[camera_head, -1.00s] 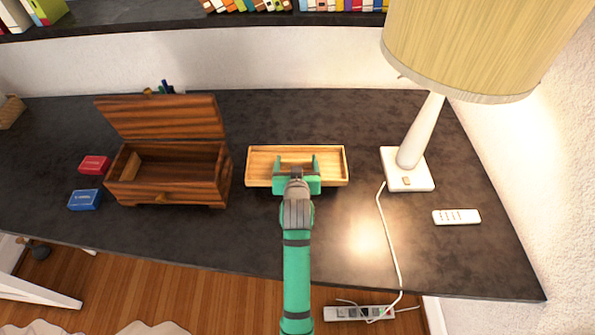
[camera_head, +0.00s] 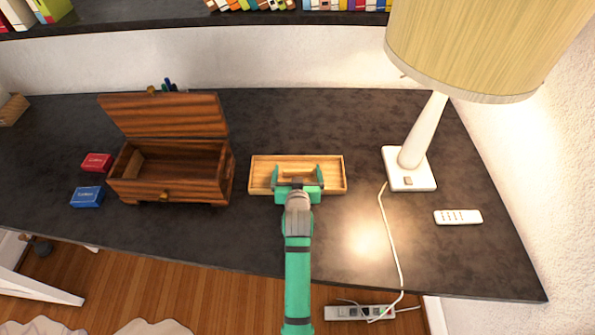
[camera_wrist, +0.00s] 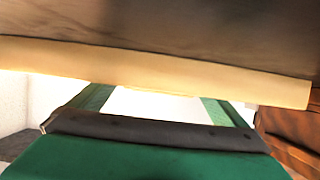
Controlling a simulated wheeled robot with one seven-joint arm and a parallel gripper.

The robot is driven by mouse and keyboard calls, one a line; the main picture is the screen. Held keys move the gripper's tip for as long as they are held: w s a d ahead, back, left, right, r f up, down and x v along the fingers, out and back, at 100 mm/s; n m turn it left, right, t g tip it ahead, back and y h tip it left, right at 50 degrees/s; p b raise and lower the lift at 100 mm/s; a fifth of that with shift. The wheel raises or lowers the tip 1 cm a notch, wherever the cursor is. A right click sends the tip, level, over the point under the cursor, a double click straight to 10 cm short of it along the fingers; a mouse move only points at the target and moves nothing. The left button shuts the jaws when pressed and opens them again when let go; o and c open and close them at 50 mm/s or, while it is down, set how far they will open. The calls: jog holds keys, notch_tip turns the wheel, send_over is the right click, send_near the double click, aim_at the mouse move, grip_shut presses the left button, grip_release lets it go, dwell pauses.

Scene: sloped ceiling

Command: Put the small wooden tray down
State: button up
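The small wooden tray (camera_head: 261,175) is a shallow, light wood rectangle. It appears level on the dark desk (camera_head: 330,245), between the wooden chest and the lamp. My green gripper (camera_head: 297,174) reaches over its near side. Its two fingers are spread apart over the tray's inside, with a short light wood piece (camera_head: 297,173) between them. I see gaps between that piece and the fingers. In the wrist view, a pale edge of the tray (camera_wrist: 200,84) crosses in front of the spread fingers and hides their tips.
An open dark wood chest (camera_head: 170,188) stands left of the tray. Red (camera_head: 97,162) and blue (camera_head: 87,197) card boxes lie left of it. A lamp (camera_head: 409,175) with a cord and a white remote (camera_head: 458,217) are at the right.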

jog(key=shift+r, duration=0.2)
jog(key=v, duration=1.2)
dwell(0.4)
